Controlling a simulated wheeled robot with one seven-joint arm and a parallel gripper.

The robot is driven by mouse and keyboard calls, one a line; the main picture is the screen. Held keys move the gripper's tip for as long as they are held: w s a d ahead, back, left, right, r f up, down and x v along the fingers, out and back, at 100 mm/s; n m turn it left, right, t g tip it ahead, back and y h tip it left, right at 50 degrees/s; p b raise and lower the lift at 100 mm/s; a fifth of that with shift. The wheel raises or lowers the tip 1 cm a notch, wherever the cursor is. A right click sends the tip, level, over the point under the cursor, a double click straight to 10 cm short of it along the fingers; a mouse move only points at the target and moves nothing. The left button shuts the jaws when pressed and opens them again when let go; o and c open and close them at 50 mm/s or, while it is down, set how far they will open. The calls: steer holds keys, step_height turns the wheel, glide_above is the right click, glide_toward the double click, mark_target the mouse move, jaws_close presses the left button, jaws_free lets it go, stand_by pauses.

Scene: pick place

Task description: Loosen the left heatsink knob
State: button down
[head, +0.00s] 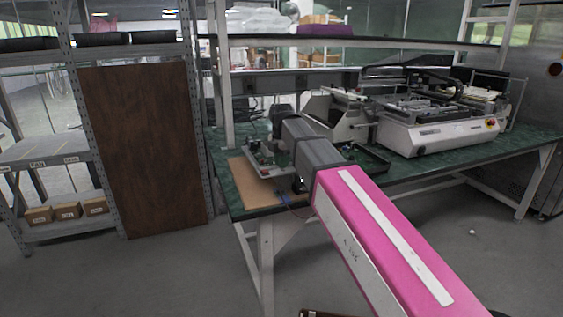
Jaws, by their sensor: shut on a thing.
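A device with a green circuit board (262,170) lies on a tan mat (242,185) at the left end of the green workbench. My pink and grey arm reaches from the lower right to this device. My gripper (281,150) is at the device's right side, dark and small in the head view. It is shut on a small part there, but its fingertips are mostly hidden by my grey arm links. The heatsink knobs are too small or hidden to make out, so I cannot see which part is held or how far it is turned.
The workbench (400,180) carries a large white machine (440,130) at the right and a dark tray (362,160) near my arm. A shelf (60,160) with small boxes and a brown panel (148,150) stand at the left. The floor in front is mostly clear.

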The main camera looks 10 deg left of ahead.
steer(key=n, duration=0.5)
steer(key=shift+n, duration=0.3)
steer(key=n, duration=0.5)
steer(key=shift+n, duration=0.4)
steer(key=c, duration=1.1)
jaws_free()
steer(key=shift+o, duration=0.2)
step_height(320, 180, up, 11)
steer(key=shift+f, duration=0.15)
